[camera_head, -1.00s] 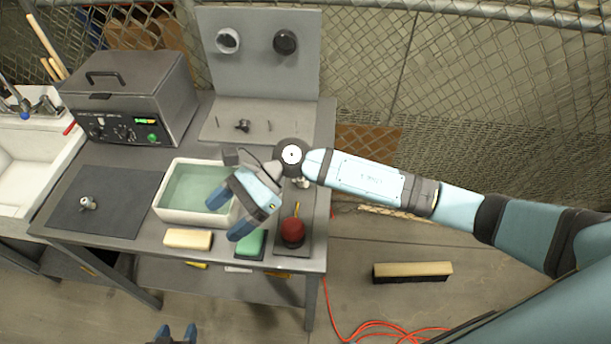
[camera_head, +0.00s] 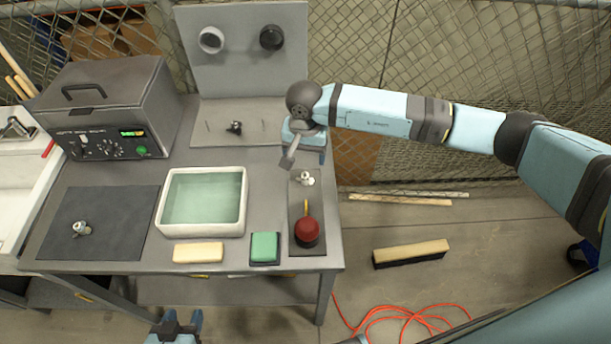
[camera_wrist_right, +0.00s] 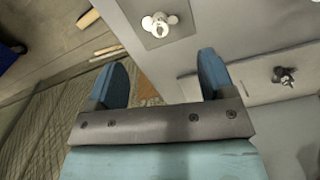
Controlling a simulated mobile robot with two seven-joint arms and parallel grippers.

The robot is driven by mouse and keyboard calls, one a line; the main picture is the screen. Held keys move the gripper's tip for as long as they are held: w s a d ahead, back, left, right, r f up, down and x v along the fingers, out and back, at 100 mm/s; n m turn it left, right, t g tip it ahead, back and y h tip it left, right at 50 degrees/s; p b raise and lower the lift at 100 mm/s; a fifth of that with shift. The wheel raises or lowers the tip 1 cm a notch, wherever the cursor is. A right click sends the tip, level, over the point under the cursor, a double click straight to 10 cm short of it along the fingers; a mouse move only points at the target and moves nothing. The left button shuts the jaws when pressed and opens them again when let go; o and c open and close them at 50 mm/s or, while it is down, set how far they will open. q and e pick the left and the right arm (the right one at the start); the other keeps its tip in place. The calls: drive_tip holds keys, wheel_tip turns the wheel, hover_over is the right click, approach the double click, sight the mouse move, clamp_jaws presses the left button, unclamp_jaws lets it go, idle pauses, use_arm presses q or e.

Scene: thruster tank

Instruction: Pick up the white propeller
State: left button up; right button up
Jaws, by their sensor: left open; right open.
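The white propeller (camera_head: 305,178) lies on the narrow dark mat (camera_head: 295,207) at the right of the workbench. In the right wrist view it shows at the top (camera_wrist_right: 160,24), beyond my fingertips and apart from them. My right gripper (camera_head: 305,146) is open and empty, above the bench's right side, just behind the propeller in the head view. In the wrist view its two blue fingers (camera_wrist_right: 160,70) stand apart. My left gripper (camera_head: 180,320) is open and empty, below the bench's front edge at the bottom of the head view.
A red-topped object (camera_head: 307,231) stands on the same mat. A dark propeller (camera_head: 234,127) sits on the back plate, and a grey-white part (camera_head: 81,228) on the left mat. A water tub (camera_head: 242,222), beige block (camera_head: 198,252) and green sponge (camera_head: 264,247) are nearby.

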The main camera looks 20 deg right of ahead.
sight(305, 175)
wheel_tip(305, 175, down, 3)
drive_tip(key=shift+a+f, duration=0.1)
drive_tip(key=shift+f, duration=0.05)
wheel_tip(305, 175, down, 5)
drive_tip(key=shift+s+r+p, duration=0.1)
drive_tip(key=shift+p, duration=0.95)
drive_tip(key=shift+f, duration=0.25)
drive_tip(key=c, duration=0.9)
